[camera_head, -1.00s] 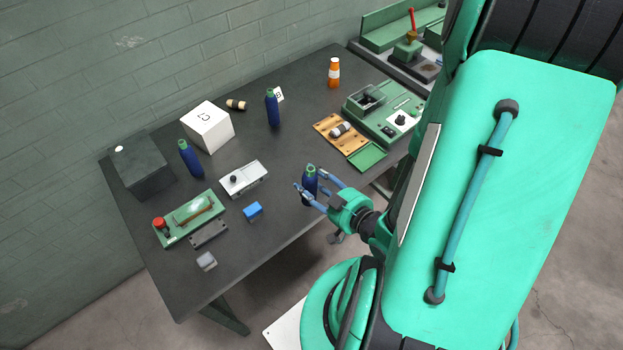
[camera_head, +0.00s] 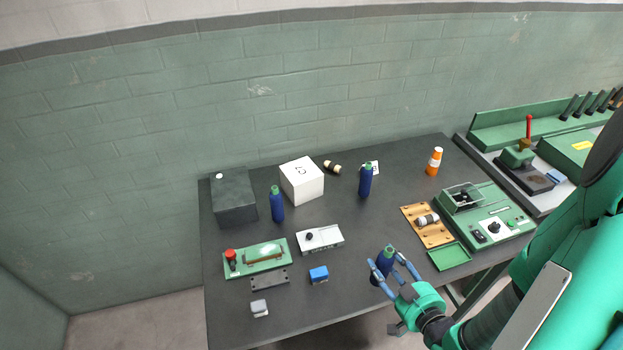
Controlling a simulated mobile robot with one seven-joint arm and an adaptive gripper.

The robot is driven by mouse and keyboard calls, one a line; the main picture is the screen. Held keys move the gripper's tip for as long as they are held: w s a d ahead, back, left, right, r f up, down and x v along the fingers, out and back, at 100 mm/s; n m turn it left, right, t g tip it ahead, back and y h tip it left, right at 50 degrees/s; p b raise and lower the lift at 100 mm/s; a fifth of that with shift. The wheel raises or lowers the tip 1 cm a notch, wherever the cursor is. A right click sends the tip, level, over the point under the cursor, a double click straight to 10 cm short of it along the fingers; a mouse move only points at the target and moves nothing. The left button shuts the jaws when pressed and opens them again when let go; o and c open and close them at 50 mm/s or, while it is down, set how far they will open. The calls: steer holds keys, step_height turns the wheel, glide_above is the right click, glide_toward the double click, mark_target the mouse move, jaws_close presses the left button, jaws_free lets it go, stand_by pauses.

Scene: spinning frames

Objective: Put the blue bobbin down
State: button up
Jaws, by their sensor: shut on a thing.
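My gripper (camera_head: 385,272) is at the front right part of the dark table (camera_head: 350,210). Its blue fingers are closed around a blue bobbin with a green top (camera_head: 387,256), which stands upright between them. The lower part of this bobbin is partly hidden by the fingers, and I cannot tell whether it touches the table. Two similar blue bobbins stand upright on the table: one left of the white cube (camera_head: 277,205) and one farther back right of it (camera_head: 365,182).
A white cube (camera_head: 302,183), a dark box (camera_head: 234,200), a white control box (camera_head: 320,239), a green panel with a red button (camera_head: 256,260) and a small blue block (camera_head: 319,274) stand leftward. A wooden tray (camera_head: 441,236) and green machine (camera_head: 500,222) lie right. Bare table lies between.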

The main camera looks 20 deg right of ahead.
steer(key=shift+w+d, duration=0.15)
steer(key=shift+w, duration=0.25)
steer(key=w+a+r+n+y, duration=0.1)
steer(key=w+r, duration=0.2)
steer(key=w, duration=0.8)
steer(key=w+a+r+n+y, duration=0.1)
steer(key=w+a+r, duration=0.15)
steer(key=w, duration=0.85)
steer(key=w+a+r, duration=0.6)
steer(key=w+a, duration=0.1)
steer(key=w, duration=0.1)
steer(key=shift+n+y, duration=0.3)
steer(key=shift+y, duration=0.1)
steer(key=shift+f, duration=0.1)
steer(key=w+f+b, duration=0.1)
steer(key=w, duration=1.4)
steer(key=shift+d+f, duration=0.15)
steer(key=shift+d, duration=0.2)
